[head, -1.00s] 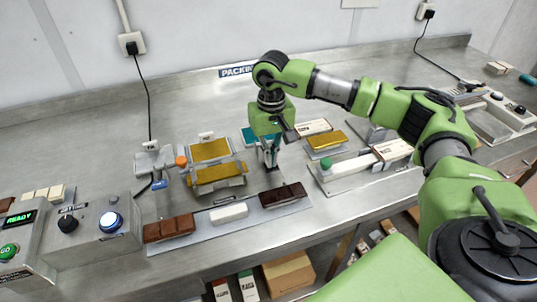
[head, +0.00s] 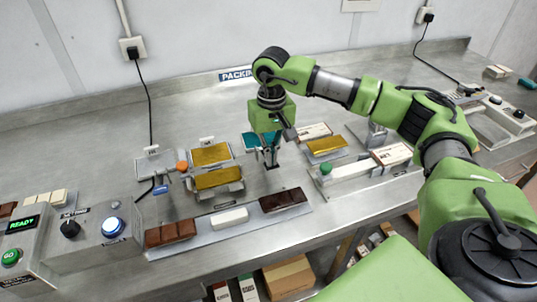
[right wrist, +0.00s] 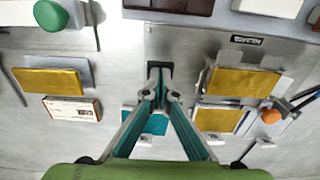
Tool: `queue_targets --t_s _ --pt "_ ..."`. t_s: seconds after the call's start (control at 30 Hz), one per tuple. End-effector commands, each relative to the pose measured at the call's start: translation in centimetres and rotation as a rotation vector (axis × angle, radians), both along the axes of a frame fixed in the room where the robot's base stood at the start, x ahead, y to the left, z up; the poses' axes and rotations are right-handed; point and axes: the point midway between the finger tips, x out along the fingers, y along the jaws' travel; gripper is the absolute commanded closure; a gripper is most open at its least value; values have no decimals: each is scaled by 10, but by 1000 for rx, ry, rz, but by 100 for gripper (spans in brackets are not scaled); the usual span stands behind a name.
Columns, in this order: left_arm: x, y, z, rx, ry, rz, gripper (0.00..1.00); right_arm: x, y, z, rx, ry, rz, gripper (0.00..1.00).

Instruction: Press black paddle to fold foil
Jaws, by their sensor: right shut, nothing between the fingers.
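An orange knob (head: 182,166) stands at the station's left side. I cannot clearly pick out the black paddle. My left gripper is not in view.
A second gold foil (head: 211,155) lies behind the station, and teal foil (head: 251,139) lies behind my fingers. Chocolate bars (head: 283,200) and a white block (head: 229,217) lie on a front tray. A control box (head: 100,240) stands left. A green-knobbed device (head: 326,168) stands right.

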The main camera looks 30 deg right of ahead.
Motion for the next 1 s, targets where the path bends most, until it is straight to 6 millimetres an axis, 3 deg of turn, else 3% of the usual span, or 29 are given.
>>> queue_targets --t_s 1.0 --pt "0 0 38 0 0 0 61 0 0 64 0 -1 1 100"
